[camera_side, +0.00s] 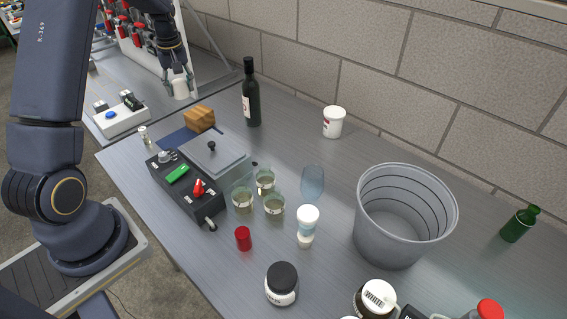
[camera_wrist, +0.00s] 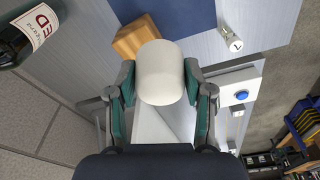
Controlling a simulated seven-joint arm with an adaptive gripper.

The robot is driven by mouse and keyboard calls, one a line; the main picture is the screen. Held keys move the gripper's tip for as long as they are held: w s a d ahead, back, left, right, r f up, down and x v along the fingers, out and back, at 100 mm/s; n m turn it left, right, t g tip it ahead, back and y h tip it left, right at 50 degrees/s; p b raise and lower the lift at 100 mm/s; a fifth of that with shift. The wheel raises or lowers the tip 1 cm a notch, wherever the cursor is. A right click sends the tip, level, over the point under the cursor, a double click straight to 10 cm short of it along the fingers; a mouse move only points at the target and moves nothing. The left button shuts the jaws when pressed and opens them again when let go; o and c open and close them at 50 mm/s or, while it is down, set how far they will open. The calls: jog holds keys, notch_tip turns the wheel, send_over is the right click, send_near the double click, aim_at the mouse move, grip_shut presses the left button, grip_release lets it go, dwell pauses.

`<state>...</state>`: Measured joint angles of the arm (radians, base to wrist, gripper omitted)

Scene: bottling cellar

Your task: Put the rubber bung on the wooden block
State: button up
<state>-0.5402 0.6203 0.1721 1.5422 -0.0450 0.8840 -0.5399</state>
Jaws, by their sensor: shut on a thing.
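My gripper (camera_side: 179,82) is shut on a white, slightly tapered rubber bung (camera_side: 180,90), which hangs in the air at the back left of the table. In the wrist view the bung (camera_wrist: 160,66) sits between the two green-padded fingers (camera_wrist: 159,84). The wooden block (camera_side: 200,119) rests on the table by a dark blue mat, below and a little to the right of the bung in the side view. The block also shows in the wrist view (camera_wrist: 128,41), partly hidden behind the bung.
A dark wine bottle (camera_side: 251,95) stands right of the block, and a small vial (camera_side: 144,136) left of it. A lidded grey device (camera_side: 215,157) is in front. Several glasses, a white tub (camera_side: 333,122) and a grey bucket (camera_side: 364,225) stand further right.

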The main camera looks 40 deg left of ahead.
send_over(198, 111)
notch_tip(198, 111, down, 6)
jog(key=shift+s+d+f, duration=0.15)
jog(key=shift+f, duration=1.75)
jog(key=shift+f, duration=0.1)
jog(key=o, duration=1.2)
